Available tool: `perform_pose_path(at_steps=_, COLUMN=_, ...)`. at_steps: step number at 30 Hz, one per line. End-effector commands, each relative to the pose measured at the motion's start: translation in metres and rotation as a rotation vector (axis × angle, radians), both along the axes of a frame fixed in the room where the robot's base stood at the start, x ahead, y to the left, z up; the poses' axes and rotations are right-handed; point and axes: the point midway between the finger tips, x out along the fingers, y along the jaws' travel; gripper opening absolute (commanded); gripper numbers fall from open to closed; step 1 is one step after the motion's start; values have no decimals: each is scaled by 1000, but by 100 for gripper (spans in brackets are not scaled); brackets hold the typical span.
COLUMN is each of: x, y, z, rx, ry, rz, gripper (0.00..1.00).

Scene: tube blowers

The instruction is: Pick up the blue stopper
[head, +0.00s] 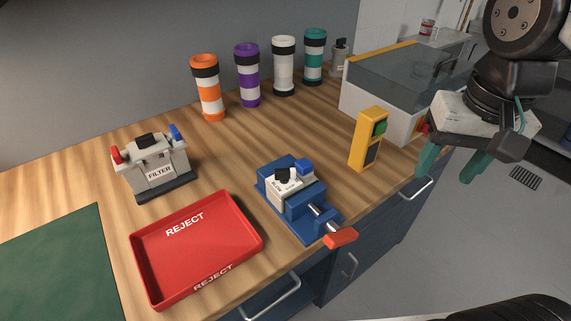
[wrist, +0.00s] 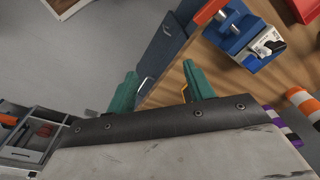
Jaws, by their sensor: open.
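A blue stopper (head: 304,167) sits on the white block (head: 284,185) marked "BLOW", beside a black knob. The block is held in a blue vise (head: 302,216) with an orange-red handle.
A red REJECT tray (head: 238,214) lies left of the vise. A yellow box (head: 358,150) with a green button stands between the vise and my gripper. A clear-topped tank (head: 370,109) and several banded tubes (head: 247,75) stand behind. Open floor is at the right.

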Motion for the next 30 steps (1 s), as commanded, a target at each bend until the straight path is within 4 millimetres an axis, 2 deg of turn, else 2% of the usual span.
perform_pose_path(at_steps=3, x=45, y=38, z=1, rx=18, ry=34, rz=-163, gripper=53)
perform_pose_path(at_steps=9, x=108, y=118, z=-12, rx=31, ry=72, rz=-481, gripper=53)
perform_pose_path(at_steps=12, x=127, y=153, z=-24, rx=31, ry=82, rz=-609, gripper=53)
perform_pose_path(at_steps=15, x=138, y=178, z=-33, rx=30, ry=89, rz=-701, gripper=53)
perform_pose_path(at_steps=20, x=145, y=196, z=-44, rx=29, ry=92, rz=-773, gripper=53)
perform_pose_path(at_steps=30, x=150, y=191, z=-83, rx=29, ry=93, rz=-785, gripper=53)
